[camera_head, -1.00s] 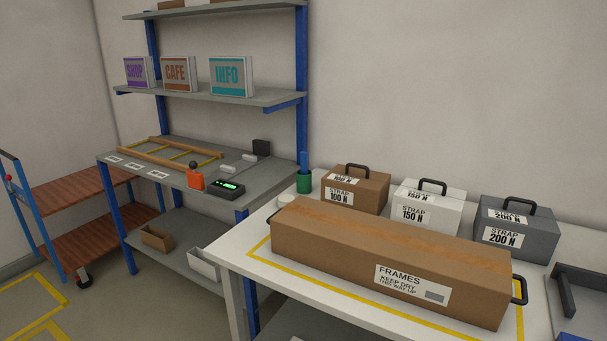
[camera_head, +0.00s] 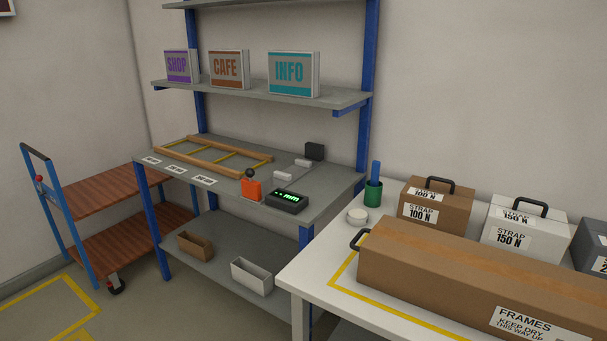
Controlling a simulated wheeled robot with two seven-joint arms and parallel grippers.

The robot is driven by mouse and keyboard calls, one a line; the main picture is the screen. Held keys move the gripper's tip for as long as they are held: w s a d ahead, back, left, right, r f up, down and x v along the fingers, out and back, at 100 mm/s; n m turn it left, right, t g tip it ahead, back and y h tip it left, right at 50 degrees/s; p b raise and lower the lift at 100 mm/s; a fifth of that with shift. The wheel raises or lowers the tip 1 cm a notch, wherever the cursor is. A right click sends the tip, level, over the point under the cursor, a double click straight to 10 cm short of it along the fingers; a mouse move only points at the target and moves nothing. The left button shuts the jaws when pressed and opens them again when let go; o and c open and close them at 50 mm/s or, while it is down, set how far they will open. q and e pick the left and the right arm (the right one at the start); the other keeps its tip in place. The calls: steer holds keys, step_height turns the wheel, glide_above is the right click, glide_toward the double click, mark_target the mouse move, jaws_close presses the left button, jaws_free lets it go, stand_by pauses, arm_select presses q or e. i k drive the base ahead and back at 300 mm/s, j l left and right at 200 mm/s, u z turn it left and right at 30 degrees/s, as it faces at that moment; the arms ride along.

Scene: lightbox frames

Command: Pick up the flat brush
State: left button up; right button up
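I cannot make out a flat brush for certain. A blue upright handle (camera_head: 376,172) stands in a small green cup (camera_head: 373,194) at the back left corner of the white table (camera_head: 310,274); whether it belongs to a brush I cannot tell. A round white object (camera_head: 357,216) lies just in front of the cup. Neither of my grippers shows in the head view.
A long brown FRAMES carton (camera_head: 440,264) fills much of the white table, with STRAP boxes (camera_head: 436,205) behind. A grey workbench (camera_head: 235,185) holds a wooden frame, an orange tool (camera_head: 251,190) and a black device (camera_head: 286,203). A cart (camera_head: 105,190) stands left; yellow-marked floor lies before it.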

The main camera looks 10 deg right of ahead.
mark_target(376, 166)
steer(key=i+j+u, duration=0.4)
steer(key=i+u, duration=0.25)
steer(key=u, duration=0.15)
steer(key=i+j+u, duration=0.1)
steer(key=i+u, duration=0.3)
steer(key=i+j+z, duration=0.1)
steer(key=i+z, duration=0.15)
steer(key=i, duration=0.55)
steer(key=i+z, duration=0.2)
steer(key=z, duration=0.2)
steer(key=i+z, duration=0.25)
steer(key=z, duration=0.2)
steer(key=i+j+z, duration=0.1)
steer(key=z, duration=0.3)
steer(key=i+z, duration=0.3)
steer(key=z, duration=0.15)
steer(key=i+z, duration=0.3)
steer(key=z, duration=0.2)
steer(key=i+j+z, duration=0.1)
steer(key=i+z, duration=0.15)
steer(key=z, duration=0.2)
